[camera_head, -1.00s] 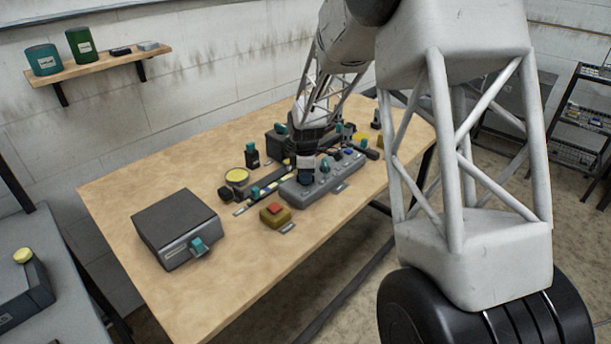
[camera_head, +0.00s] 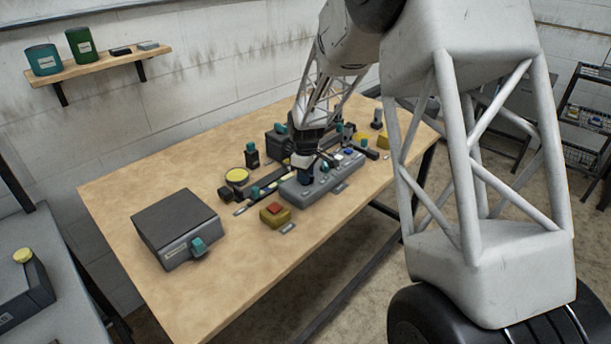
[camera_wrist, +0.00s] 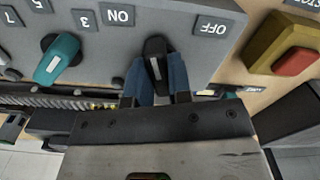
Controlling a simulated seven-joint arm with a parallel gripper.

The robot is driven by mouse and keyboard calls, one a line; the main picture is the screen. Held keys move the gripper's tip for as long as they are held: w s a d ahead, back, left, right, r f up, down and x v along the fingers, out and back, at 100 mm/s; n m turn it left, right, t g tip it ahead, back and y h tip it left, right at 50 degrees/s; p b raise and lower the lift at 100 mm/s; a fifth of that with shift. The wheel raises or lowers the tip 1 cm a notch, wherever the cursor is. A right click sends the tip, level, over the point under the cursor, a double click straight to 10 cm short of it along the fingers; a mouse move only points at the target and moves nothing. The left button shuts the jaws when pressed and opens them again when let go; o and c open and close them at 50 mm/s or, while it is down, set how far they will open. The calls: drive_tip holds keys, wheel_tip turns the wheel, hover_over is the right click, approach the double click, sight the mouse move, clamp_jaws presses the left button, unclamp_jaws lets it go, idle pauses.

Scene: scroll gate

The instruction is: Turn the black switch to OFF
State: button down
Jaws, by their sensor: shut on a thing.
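The black switch (camera_wrist: 155,52) sits on a grey panel (camera_wrist: 180,18) in the wrist view, between an ON label (camera_wrist: 118,16) and an OFF label (camera_wrist: 211,25). Its knob stands between the two blue fingers of my gripper (camera_wrist: 158,75), which is shut on it. The knob points roughly between the two labels, and its exact setting is hard to tell. In the head view my gripper (camera_head: 307,172) is over the left part of the grey panel (camera_head: 325,185), and the arm hides most of the switch there.
A teal knob (camera_wrist: 57,58) with number labels is beside the switch. A yellow block with a red button (camera_head: 275,213) stands close to the panel. A dark box with a teal handle (camera_head: 176,226) is at the table's left.

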drive_tip(key=m, duration=1.2)
drive_tip(key=shift+m, duration=0.3)
idle(0.3)
drive_tip(key=c, duration=1)
unclamp_jaws()
drive_tip(key=shift+c, duration=0.2)
drive_tip(key=shift+r, duration=3.95)
